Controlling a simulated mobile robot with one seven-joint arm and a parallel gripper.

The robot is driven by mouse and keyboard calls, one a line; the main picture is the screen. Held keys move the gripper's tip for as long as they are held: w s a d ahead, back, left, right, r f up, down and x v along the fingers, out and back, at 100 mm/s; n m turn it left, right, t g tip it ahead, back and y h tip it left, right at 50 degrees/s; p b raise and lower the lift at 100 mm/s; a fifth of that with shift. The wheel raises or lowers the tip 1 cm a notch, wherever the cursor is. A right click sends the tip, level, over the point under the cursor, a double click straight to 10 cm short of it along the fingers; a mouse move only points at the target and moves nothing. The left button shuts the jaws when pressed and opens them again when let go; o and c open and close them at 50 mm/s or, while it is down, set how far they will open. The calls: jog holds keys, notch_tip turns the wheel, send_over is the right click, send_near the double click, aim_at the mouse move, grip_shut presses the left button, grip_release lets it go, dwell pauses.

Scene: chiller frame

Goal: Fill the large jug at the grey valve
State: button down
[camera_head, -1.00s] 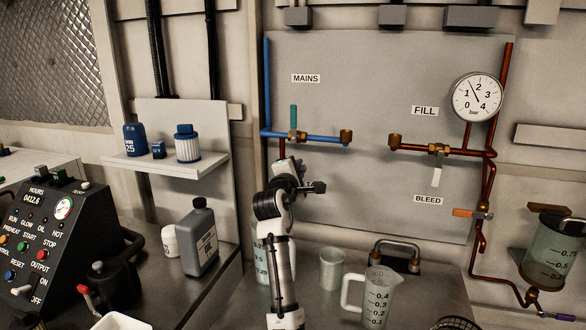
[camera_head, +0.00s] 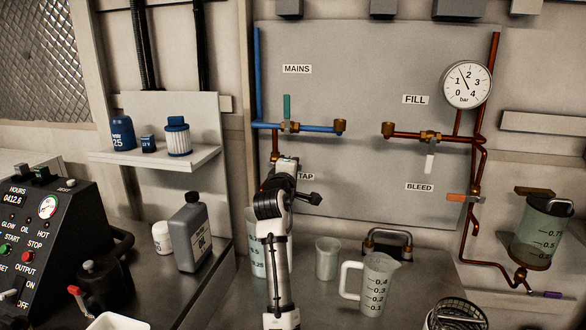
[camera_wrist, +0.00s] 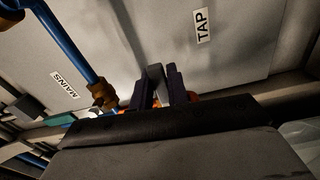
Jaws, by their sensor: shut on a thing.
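The grey valve's lever (camera_wrist: 155,72) shows in the wrist view between my gripper's dark fingers (camera_wrist: 162,86), near the TAP label. My gripper (camera_head: 287,162) is shut on it; in the head view my own arm hides the lever and most of the valve. A tall clear jug with a printed scale (camera_head: 254,250), seemingly the large jug, stands on the bench below the tap, partly behind my arm. Its water level cannot be made out. A smaller measuring jug with a white handle (camera_head: 377,285) stands to the right.
A clear beaker (camera_head: 327,258) stands between the two jugs. The teal mains lever (camera_head: 287,106) on the blue pipe is close to my gripper. A grey bottle (camera_head: 190,235) stands at left, a graduated container (camera_head: 541,236) hangs at right, and a wire basket (camera_head: 457,315) is in front.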

jog(key=shift+f, duration=0.4)
jog(key=c, duration=1.4)
grip_release()
jog(key=shift+r, duration=0.15)
jog(key=p+v, duration=0.1)
jog(key=v, duration=1.2)
jog(key=shift+s+a, duration=0.1)
jog(key=shift+s, duration=0.2)
